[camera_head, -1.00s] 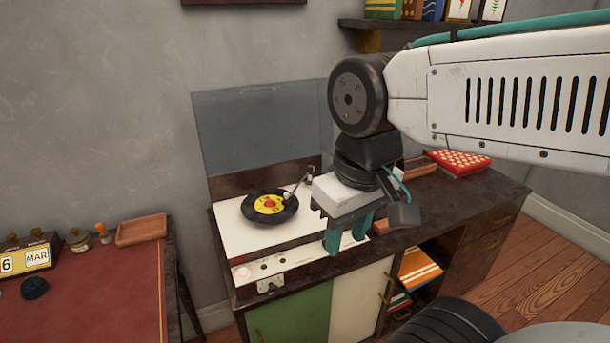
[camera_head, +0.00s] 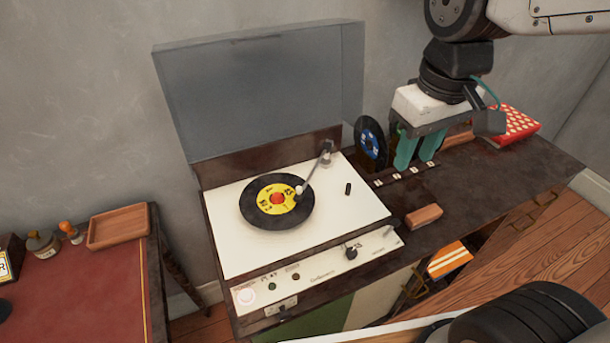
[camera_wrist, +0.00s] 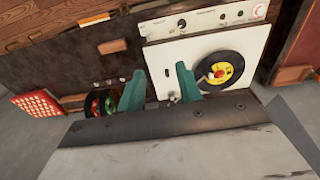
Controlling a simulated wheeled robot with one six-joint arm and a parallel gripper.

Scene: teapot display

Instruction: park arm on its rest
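The record player (camera_head: 225,235) has a white deck with a black record (camera_head: 250,212) with a yellow label on it. The record also shows in the wrist view (camera_wrist: 235,60). The thin tone arm (camera_head: 312,174) runs from its pivot at the back right, and its pale head is over the record's right part; I cannot tell whether it touches. A small black peg (camera_head: 348,188) stands on the deck right of the tone arm; I cannot tell if it is the rest. My gripper (camera_head: 418,158) is open and empty, teal fingers down, right of the deck, apart from the tone arm.
A record with a blue label (camera_head: 370,143) stands upright just left of my gripper. A brown block (camera_head: 424,216) lies at the deck's front right. The raised lid (camera_head: 270,90) stands behind the deck. A red dotted box (camera_head: 515,124) is at the far right.

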